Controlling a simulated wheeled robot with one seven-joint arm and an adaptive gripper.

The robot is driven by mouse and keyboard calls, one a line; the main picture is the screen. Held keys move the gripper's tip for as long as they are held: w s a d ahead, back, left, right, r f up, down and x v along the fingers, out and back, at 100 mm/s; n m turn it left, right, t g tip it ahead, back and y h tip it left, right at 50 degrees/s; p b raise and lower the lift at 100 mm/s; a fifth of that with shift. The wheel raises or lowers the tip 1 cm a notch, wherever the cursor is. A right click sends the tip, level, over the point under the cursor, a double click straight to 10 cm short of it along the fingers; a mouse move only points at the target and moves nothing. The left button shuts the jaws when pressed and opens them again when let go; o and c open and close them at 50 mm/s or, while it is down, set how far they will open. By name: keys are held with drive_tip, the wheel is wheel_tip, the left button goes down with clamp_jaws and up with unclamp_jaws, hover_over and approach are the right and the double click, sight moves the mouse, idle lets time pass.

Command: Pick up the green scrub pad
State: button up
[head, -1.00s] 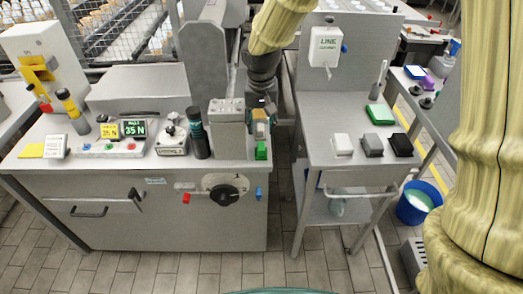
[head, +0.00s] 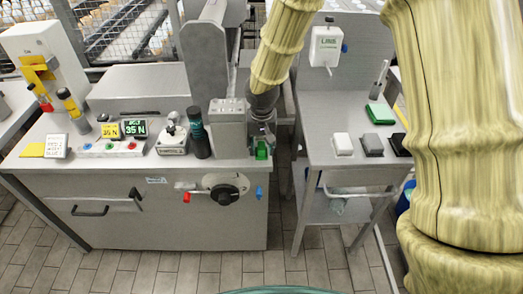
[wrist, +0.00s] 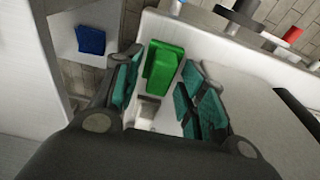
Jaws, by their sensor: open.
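A small green block (head: 262,150) stands at the right front corner of the left bench. In the wrist view the green block (wrist: 162,64) lies between and just beyond the teal-padded fingers of my gripper (wrist: 160,86). The fingers are apart, with visible gaps on both sides of the block. In the head view my gripper (head: 262,128) is right above and behind the block, partly hidden by my arm. I cannot tell which green thing is the scrub pad.
A grey box (head: 228,128) and a dark bottle (head: 201,138) stand close left of my gripper. White (head: 342,144), grey (head: 372,145) and black blocks lie on the right table. A gap separates bench and table. A black knob (head: 224,195) sticks out of the bench front.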

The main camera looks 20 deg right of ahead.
drive_tip(key=shift+f, duration=0.5)
drive_tip(key=c, duration=0.6)
drive_tip(key=shift+r, duration=0.15)
wheel_tip(320, 180, up, 28)
drive_tip(key=shift+f+b, duration=0.1)
drive_tip(key=shift+b, duration=0.3)
